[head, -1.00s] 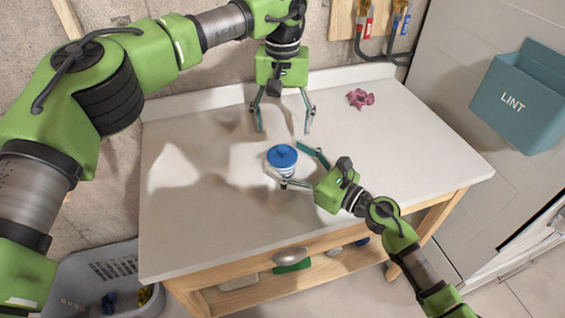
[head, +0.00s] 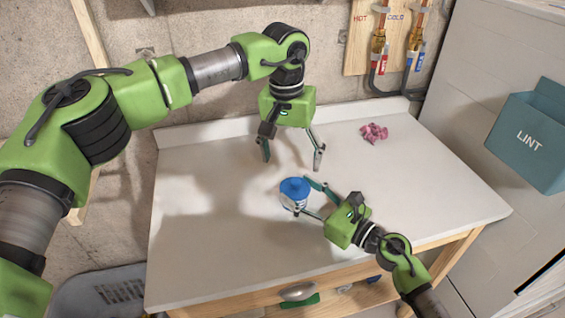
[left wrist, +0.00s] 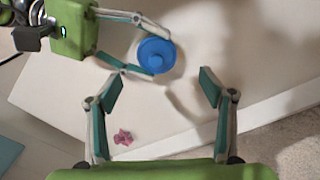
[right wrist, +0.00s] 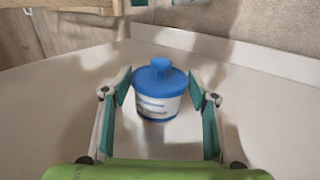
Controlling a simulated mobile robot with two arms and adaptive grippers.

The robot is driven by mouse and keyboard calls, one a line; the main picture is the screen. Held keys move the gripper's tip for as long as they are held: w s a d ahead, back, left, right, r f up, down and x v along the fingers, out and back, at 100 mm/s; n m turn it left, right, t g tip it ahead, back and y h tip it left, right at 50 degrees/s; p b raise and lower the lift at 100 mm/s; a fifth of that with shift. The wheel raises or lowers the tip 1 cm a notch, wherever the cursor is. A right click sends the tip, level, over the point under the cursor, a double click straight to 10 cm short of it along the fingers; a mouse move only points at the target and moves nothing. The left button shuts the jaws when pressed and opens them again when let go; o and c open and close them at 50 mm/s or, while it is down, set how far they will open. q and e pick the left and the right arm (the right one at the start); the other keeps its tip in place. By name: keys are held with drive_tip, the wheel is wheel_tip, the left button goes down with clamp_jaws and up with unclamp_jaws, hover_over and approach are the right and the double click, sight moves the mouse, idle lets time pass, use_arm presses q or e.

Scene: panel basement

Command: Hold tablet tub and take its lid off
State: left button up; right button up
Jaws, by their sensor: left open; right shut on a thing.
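The tablet tub (head: 291,205) is a small white, round tub standing upright on the worktop. Its blue lid (head: 295,188) with a raised knob is on it; the lid also shows in the left wrist view (left wrist: 156,56). My right gripper (head: 303,196) is shut on the tub, with one finger on each side. In the right wrist view the tub (right wrist: 152,107) stands between the fingertips. My left gripper (head: 292,163) is open and empty, pointing down behind and above the tub, apart from the lid. In the left wrist view the lid lies beyond its fingertips.
A crumpled pink cloth (head: 374,132) lies on the white worktop (head: 220,250) at the back right. A teal LINT bin (head: 530,137) is on the right. Pipes (head: 380,50) run down the back wall. The worktop around the tub is otherwise clear.

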sight(293, 182)
use_arm(q)
drive_tip(key=s+a+r+m+t+h, duration=0.2)
drive_tip(key=s+a+r+m+t, duration=0.1)
drive_tip(key=s+m, duration=0.15)
drive_tip(key=shift+m, duration=0.25)
drive_tip(key=x, duration=1.2)
drive_tip(key=shift+w+d+r, duration=0.1)
drive_tip(key=shift+w+d, duration=0.1)
drive_tip(key=shift+d, duration=0.2)
drive_tip(key=c, duration=1.3)
drive_tip(key=shift+c, duration=0.2)
drive_tip(key=shift+r, duration=0.15)
